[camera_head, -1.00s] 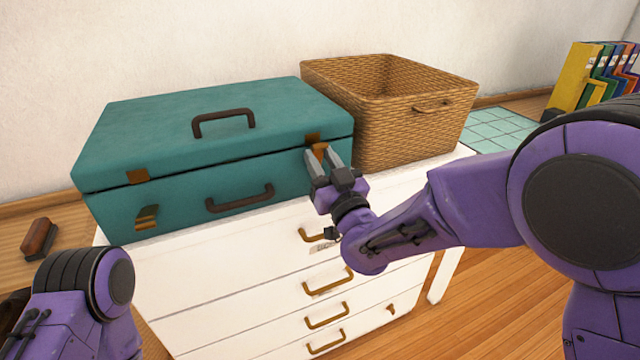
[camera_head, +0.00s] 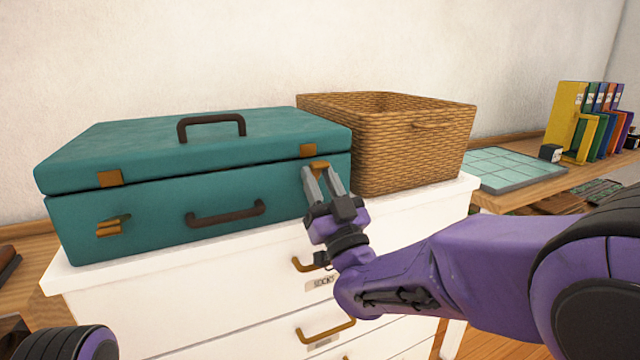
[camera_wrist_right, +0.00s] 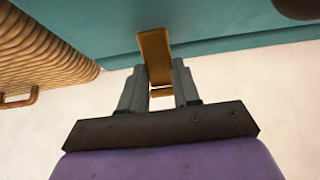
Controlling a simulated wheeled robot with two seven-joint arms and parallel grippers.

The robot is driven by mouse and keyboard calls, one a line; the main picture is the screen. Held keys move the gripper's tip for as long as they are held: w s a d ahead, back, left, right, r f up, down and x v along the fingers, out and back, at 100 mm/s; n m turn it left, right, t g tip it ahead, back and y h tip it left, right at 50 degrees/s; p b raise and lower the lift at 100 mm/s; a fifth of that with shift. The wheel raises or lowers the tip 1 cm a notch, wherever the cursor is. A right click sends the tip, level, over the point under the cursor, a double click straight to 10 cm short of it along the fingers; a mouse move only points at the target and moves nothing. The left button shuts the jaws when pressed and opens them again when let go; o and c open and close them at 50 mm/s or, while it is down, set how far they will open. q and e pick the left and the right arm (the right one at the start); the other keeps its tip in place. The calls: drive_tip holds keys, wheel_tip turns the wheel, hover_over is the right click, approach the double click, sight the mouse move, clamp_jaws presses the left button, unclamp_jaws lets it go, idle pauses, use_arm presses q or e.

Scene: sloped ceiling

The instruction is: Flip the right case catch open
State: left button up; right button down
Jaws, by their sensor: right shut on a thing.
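A teal case (camera_head: 200,190) with a dark top handle stands closed on a white drawer unit. Its right catch (camera_head: 319,165) is a brass tab on the front, just below the brass plate (camera_head: 308,150) on the lid. The tab tilts outward from the case, apart from that plate. My right gripper (camera_head: 320,179) is shut on this catch. In the right wrist view the tab (camera_wrist_right: 154,52) lies between the two fingers (camera_wrist_right: 158,82). The left catch (camera_head: 112,225) sticks out, apart from its lid plate (camera_head: 110,178). My left gripper is out of view.
A wicker basket (camera_head: 400,150) stands right beside the case on the white drawer unit (camera_head: 220,290). Brass drawer handles (camera_head: 325,331) project from its front below my right gripper. A green tiled mat (camera_head: 510,168) and upright folders (camera_head: 590,120) are farther right.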

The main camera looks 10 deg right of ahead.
drive_tip(key=shift+f, duration=0.1)
drive_tip(key=c, duration=0.8)
unclamp_jaws()
drive_tip(key=b+v, duration=0.2)
drive_tip(key=v, duration=0.8)
drive_tip(key=shift+s, duration=0.25)
